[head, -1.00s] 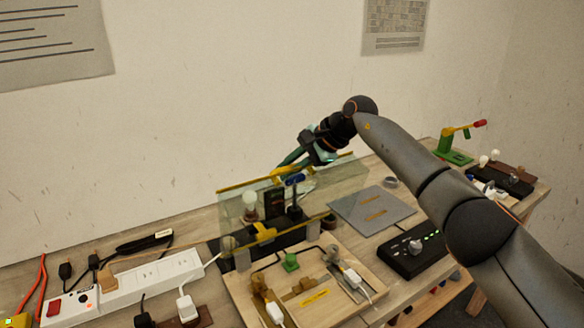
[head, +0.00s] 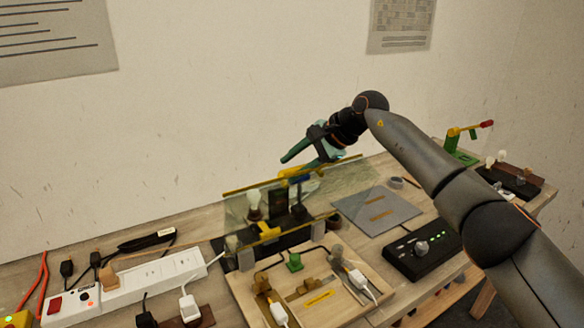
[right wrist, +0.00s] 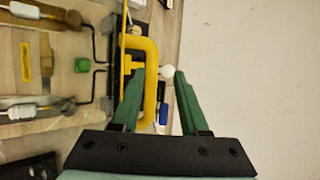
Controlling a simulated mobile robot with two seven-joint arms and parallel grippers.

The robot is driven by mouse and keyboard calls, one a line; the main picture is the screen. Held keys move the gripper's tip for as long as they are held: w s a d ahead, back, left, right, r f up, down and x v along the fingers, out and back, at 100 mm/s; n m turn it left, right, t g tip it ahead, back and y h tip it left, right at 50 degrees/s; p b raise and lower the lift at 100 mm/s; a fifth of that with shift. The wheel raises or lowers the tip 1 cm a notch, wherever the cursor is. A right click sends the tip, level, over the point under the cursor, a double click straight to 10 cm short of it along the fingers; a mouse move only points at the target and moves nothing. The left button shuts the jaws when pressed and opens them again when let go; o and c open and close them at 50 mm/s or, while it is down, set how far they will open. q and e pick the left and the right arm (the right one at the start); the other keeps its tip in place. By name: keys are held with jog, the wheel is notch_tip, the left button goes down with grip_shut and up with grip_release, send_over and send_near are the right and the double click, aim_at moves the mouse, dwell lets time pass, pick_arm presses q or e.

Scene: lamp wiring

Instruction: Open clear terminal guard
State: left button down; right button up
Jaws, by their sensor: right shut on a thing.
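The clear terminal guard (head: 237,209) is a see-through panel with a yellow top edge, standing over the black terminal block on the bench in the head view. A yellow loop handle (right wrist: 152,85) on it shows in the right wrist view. My right gripper (head: 303,158) is at the guard's top edge, coming from the upper right. The contact itself is hard to see. My left gripper is not in view.
A bulb (head: 254,199) stands behind the clear panel. A wooden wiring board (head: 240,296) lies in front. A grey mat (head: 378,205) and a black control box (head: 425,250) are to the right, a white power strip (head: 150,276) to the left.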

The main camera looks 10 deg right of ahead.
jog(key=b+v, duration=0.1)
jog(key=v, duration=1)
jog(key=shift+w+b, duration=0.1)
jog(key=shift+b, duration=0.25)
jog(key=shift+d+r, duration=0.35)
jog(key=shift+r, duration=0.1)
jog(key=shift+s+d+r, duration=0.1)
jog(key=shift+s, duration=0.3)
